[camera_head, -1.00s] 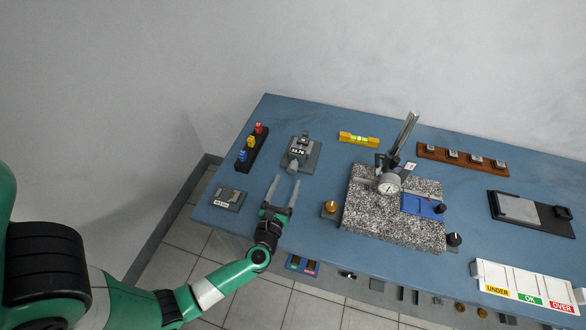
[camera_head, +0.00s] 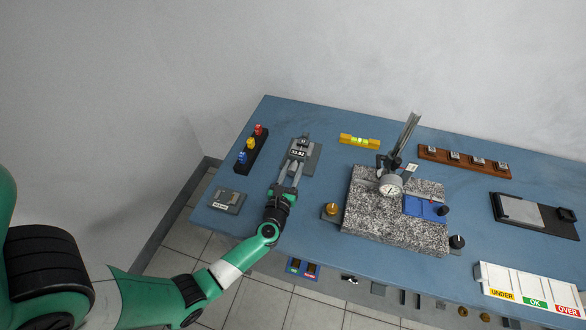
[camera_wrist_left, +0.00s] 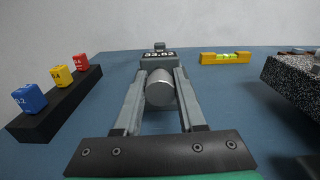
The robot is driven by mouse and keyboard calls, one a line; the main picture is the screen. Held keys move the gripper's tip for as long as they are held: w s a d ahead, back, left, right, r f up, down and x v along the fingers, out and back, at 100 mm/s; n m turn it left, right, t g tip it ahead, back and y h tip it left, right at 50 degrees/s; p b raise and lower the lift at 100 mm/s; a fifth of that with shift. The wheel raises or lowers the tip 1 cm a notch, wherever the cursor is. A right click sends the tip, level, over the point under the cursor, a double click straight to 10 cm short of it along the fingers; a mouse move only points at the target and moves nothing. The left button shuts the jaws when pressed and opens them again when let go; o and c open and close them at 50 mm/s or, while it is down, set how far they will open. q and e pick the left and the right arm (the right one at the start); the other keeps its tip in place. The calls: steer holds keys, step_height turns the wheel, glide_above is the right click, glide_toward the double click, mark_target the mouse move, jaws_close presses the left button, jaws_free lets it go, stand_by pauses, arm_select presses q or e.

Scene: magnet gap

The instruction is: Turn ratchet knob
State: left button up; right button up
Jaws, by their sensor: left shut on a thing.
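The ratchet knob (camera_wrist_left: 160,88) is a grey cylinder on the near end of a small grey device with a digital readout (camera_head: 298,152). The device also shows in the left wrist view (camera_wrist_left: 158,55), its display reading about 33.62. My left gripper (camera_head: 291,172) is shut on the knob, with one finger along each side of it in the left wrist view. In the head view the fingers hide most of the knob. My right gripper is not in view.
Left of the device stands a black rack (camera_head: 252,150) with red, yellow and blue blocks. A small grey plate (camera_head: 226,200) lies nearer. A yellow level (camera_head: 359,140) lies behind right. A granite block (camera_head: 370,228) with a dial gauge (camera_head: 391,186) stands to the right.

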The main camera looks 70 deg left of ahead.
arm_select(q)
jaws_close()
steer(key=shift+m, duration=0.5)
steer(key=m+p, duration=0.1)
steer(key=m, duration=0.2)
steer(key=shift+r+m+p, duration=0.1)
steer(key=shift+m+p, duration=0.25)
steer(key=shift+m, duration=0.05)
steer(key=m+p, duration=0.2)
steer(key=m, duration=0.4)
steer(key=m+p, duration=0.1)
steer(key=m, duration=0.4)
steer(key=shift+w+m, duration=0.1)
steer(key=shift+m, duration=0.3)
steer(key=m+p, duration=0.1)
steer(key=m, duration=0.4)
steer(key=shift+p, duration=0.35)
